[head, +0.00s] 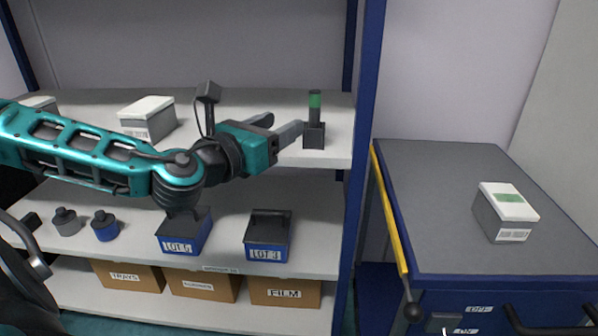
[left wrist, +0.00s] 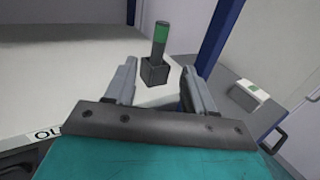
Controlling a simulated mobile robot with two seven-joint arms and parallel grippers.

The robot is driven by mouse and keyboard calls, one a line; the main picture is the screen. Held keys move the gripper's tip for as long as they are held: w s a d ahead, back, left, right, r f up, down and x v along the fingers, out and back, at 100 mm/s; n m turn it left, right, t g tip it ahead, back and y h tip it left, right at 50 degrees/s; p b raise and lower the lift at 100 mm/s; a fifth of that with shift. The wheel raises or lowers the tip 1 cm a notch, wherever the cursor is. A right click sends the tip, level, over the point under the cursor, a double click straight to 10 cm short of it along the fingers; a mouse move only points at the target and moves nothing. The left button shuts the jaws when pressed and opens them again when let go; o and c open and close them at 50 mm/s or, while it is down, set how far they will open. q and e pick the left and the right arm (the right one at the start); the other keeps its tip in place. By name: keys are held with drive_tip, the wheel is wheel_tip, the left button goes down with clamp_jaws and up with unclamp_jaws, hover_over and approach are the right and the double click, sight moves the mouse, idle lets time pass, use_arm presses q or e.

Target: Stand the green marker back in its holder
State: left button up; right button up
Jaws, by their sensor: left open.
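The green marker (head: 315,103) stands upright in a small dark square holder (head: 314,137) on the top shelf, near its right end. In the left wrist view the marker (left wrist: 160,38) with its green band rises from the holder (left wrist: 154,72), tilted only slightly in the picture. My left gripper (head: 282,127) is open and empty, just left of the holder. In the left wrist view its two fingers (left wrist: 160,85) point toward the holder, which shows beyond and between them, apart from them. My right gripper is not in view.
A grey box with a white lid (head: 147,120) stands on the top shelf (head: 240,104). A blue post (head: 363,120) rises right of the holder. Bins LOT 5 (head: 184,233) and LOT 3 (head: 268,236) stand below. A similar box with a green label (head: 505,212) sits on the right cabinet (head: 430,180).

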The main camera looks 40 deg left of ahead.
use_arm(q)
drive_tip(key=s+d+f+n+g+h, duration=0.15)
drive_tip(key=d+f+n, duration=0.25)
drive_tip(key=f+n, duration=0.55)
drive_tip(key=s+d+f+n+g, duration=0.1)
drive_tip(key=d+f+n+g, duration=0.4)
drive_tip(key=f, duration=0.7)
drive_tip(key=s+d+f+n+h, duration=0.1)
drive_tip(key=s+d+f+n, duration=0.3)
drive_tip(key=f+n, duration=0.3)
drive_tip(key=s+d+f+n+h, duration=0.1)
drive_tip(key=s+d+f+n, duration=0.4)
drive_tip(key=n, duration=0.6)
drive_tip(key=shift+s+d+f+n+g, duration=0.3)
drive_tip(key=shift+d+f+n+g, duration=0.05)
drive_tip(key=shift+d+f, duration=0.55)
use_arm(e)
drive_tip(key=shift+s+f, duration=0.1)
